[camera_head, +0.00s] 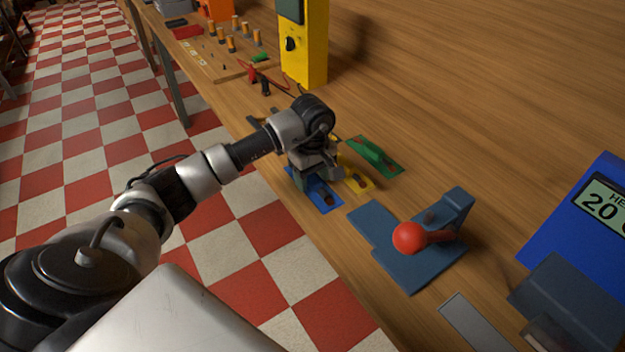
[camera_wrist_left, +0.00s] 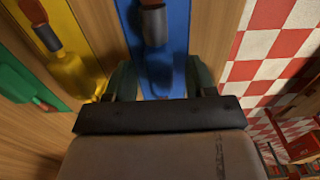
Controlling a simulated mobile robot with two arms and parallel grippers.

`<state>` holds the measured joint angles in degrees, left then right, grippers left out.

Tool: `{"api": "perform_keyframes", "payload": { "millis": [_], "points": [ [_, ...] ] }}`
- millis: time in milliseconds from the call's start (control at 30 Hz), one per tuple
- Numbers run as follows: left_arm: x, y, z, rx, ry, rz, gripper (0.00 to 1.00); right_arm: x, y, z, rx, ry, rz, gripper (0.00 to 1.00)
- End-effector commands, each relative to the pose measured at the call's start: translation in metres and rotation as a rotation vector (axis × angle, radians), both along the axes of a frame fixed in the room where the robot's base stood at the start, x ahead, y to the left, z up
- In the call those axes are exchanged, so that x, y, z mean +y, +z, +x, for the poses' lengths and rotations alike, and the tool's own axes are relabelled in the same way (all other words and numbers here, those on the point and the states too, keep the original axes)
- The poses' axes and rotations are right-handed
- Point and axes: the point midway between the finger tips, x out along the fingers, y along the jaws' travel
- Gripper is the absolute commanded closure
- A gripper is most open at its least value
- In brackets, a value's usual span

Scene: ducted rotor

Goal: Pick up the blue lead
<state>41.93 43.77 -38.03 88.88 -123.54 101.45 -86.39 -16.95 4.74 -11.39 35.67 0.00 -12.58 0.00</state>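A blue strip (camera_head: 325,198) lies flat near the table's front edge, with a small dark piece on it. The left wrist view shows that strip (camera_wrist_left: 165,85) with a dark-ended, brown and bluish cylindrical piece (camera_wrist_left: 154,27) on it, perhaps the blue lead's plug. I cannot tell exactly where the lead ends and its strip begins. My left gripper (camera_head: 312,174) is low over the strip and hides its rear part. My right gripper is out of view.
A yellow strip (camera_head: 358,181) and a green one (camera_head: 374,155) lie close beside the blue. A blue-grey stand with a red ball knob (camera_head: 409,238) is nearer. A yellow meter (camera_head: 304,45) stands behind. The table beyond the green strip is clear.

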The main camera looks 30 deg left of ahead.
Motion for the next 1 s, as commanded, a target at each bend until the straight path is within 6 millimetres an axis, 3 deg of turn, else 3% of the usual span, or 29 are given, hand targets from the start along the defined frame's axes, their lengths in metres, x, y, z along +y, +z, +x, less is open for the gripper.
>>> {"api": "perform_keyframes", "payload": {
  "millis": [33, 333, 667, 933, 1000],
  "points": [
    [0.0, 0.0, 0.0, 0.0, 0.0, 0.0, 0.53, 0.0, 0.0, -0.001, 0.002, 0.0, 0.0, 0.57],
    [0.0, 0.0, 0.0, 0.0, 0.0, 0.0, 0.97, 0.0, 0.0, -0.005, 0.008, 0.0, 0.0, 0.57],
    [0.0, 0.005, 0.0, -0.001, 0.0, 0.0, 0.97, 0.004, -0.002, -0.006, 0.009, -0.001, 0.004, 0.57],
    [0.0, 0.041, 0.001, -0.007, 0.0, 0.001, 0.97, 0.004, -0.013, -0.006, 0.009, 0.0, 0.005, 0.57],
    [-0.012, 0.049, -0.01, -0.004, -0.007, 0.001, 0.97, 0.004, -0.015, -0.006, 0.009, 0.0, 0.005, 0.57]
  ]
}}
